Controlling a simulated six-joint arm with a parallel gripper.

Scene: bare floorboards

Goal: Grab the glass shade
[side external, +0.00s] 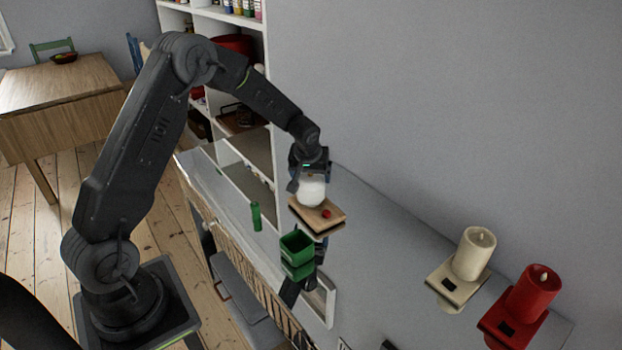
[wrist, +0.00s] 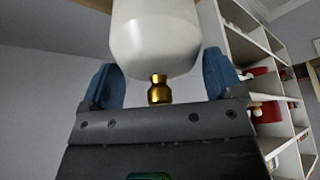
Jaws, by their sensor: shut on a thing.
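The white glass shade (side external: 312,191) is below my gripper (side external: 309,174) in the side view, just above or on a small wooden wall shelf (side external: 332,221); I cannot tell whether it touches the wood. In the wrist view the smooth white shade (wrist: 157,38) fills the top middle, between the blue fingers of my gripper (wrist: 160,76). My gripper is shut on the shade. A small gold fitting (wrist: 159,92) shows at the shade's near end, between the fingers. The exact finger contact is partly hidden.
A small red object (side external: 326,213) sits on the wooden shelf. A green container (side external: 297,248) is below, and a green cylinder (side external: 256,216) stands to its left. Cream (side external: 474,254) and red (side external: 533,293) candles sit on shelves at right. A white shelving unit (side external: 215,14) stands behind.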

